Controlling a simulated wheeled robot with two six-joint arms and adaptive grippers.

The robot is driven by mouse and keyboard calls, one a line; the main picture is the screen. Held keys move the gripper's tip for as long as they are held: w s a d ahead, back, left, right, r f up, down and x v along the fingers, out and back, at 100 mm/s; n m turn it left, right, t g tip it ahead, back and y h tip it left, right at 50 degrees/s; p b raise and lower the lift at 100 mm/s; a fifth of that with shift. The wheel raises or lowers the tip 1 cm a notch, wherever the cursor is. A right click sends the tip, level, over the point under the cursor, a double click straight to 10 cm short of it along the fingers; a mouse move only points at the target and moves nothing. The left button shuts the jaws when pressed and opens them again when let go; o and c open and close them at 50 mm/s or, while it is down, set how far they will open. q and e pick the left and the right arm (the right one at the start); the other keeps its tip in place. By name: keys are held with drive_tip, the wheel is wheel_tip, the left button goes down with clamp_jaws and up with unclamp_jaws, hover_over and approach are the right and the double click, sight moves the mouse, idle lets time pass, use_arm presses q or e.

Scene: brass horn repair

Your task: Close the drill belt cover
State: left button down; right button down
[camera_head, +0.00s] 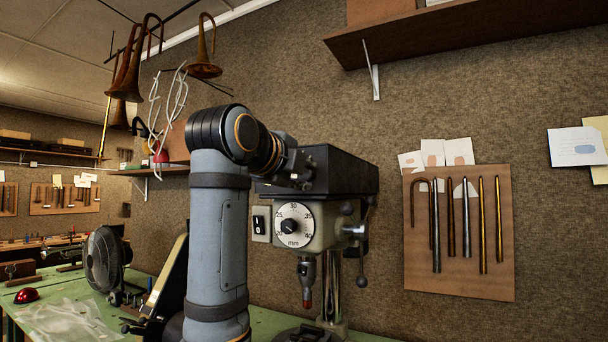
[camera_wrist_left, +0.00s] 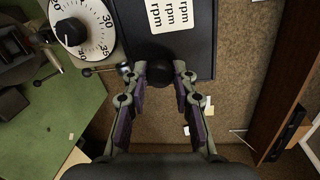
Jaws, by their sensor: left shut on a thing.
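The black belt cover (camera_head: 345,174) is a dark box on top of the drill press, behind my left gripper in the head view. In the left wrist view the dark cover panel (camera_wrist_left: 200,55) carries white "rpm" labels (camera_wrist_left: 173,14). My left gripper (camera_head: 304,172) is at the cover's left front. In the left wrist view its fingers (camera_wrist_left: 162,82) are shut around a round black knob (camera_wrist_left: 168,70) at the panel's edge. I cannot tell whether a gap remains under the cover. My right gripper is not in view.
The drill's white dial (camera_head: 292,225), switch (camera_head: 260,223) and side levers (camera_head: 360,235) sit below the cover. A tool board (camera_head: 459,280) hangs right.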

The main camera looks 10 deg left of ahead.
use_arm(q)
drive_tip(key=shift+f, duration=0.2)
drive_tip(key=c, duration=1.1)
unclamp_jaws()
drive_tip(key=shift+a, duration=0.1)
drive_tip(key=shift+o, duration=0.2)
drive_tip(key=v, duration=0.7)
drive_tip(key=shift+s, duration=0.15)
drive_tip(key=shift+r, duration=0.1)
